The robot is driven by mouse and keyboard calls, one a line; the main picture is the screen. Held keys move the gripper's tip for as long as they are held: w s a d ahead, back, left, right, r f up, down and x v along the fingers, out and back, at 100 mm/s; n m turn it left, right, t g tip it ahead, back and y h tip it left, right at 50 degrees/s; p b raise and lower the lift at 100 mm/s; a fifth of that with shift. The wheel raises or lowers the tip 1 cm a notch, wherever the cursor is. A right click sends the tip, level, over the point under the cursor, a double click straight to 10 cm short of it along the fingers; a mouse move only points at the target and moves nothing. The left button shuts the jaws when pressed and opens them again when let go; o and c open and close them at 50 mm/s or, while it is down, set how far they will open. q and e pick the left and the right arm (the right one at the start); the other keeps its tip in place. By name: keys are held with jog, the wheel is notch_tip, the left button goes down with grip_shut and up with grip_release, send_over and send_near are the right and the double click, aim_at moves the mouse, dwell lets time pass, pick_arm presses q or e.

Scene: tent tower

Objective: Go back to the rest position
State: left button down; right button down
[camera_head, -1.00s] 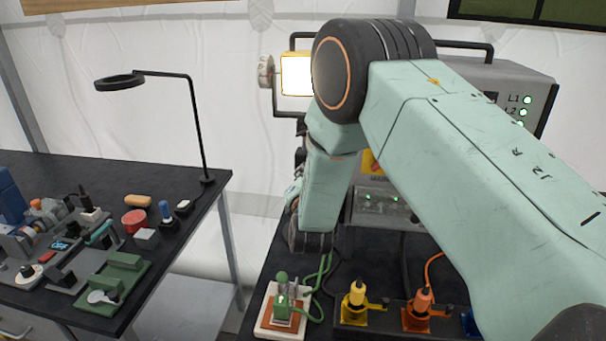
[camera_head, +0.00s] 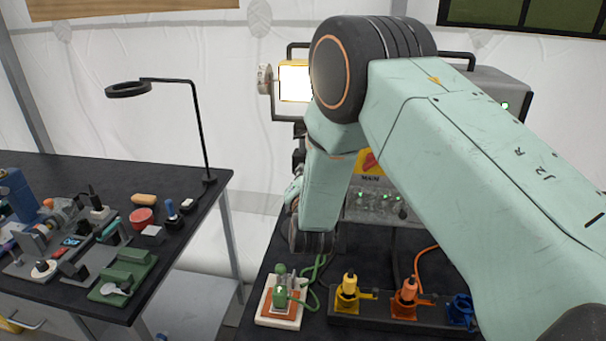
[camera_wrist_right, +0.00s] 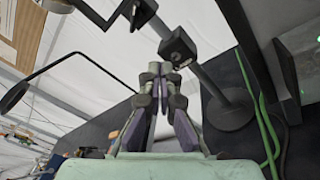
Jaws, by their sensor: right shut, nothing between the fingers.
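My right arm, pale green with a black elbow joint, crosses the right half of the head view. My right gripper (camera_head: 295,190) shows in part there, mostly hidden behind my forearm, above the black table (camera_head: 262,262). In the right wrist view my right gripper's fingers (camera_wrist_right: 156,72) come together at the tips, shut and empty. Beside them stand a dark post with a round base (camera_wrist_right: 228,112) and a green cable (camera_wrist_right: 262,122). My left gripper is in neither view.
A green plug on a white base (camera_head: 281,300), a yellow connector (camera_head: 349,292) and an orange connector (camera_head: 407,298) stand at the table's front. A control box (camera_head: 485,95) stands behind my arm. The left bench (camera_head: 60,165) holds a lamp (camera_head: 128,90) and tools. A gap separates the tables.

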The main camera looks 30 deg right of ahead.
jog(key=shift+w, duration=0.1)
jog(key=shift+a, duration=0.3)
jog(key=s+a+f+m+g+y, duration=0.2)
jog(key=s+f+m+g, duration=0.25)
jog(key=s+f, duration=0.5)
jog(key=s+a+f+m+g+y, duration=0.25)
jog(key=s+f+m, duration=0.35)
jog(key=s+f, duration=0.4)
jog(key=s+a+f+m+g+y, duration=0.1)
jog(key=s+f+m+g, duration=0.2)
jog(key=s, duration=0.6)
jog(key=s+a+f+m+g+y, duration=0.1)
jog(key=s+f+m+g, duration=0.15)
jog(key=s+m, duration=0.45)
jog(key=s+a+f+m+g, duration=0.15)
jog(key=s+g, duration=0.25)
jog(key=s, duration=0.7)
notch_tip(320, 180, down, 20)
jog(key=m+b, duration=0.1)
jog(key=b, duration=1.8)
jog(key=shift+s+r+b, duration=0.15)
jog(key=shift+s+b, duration=0.15)
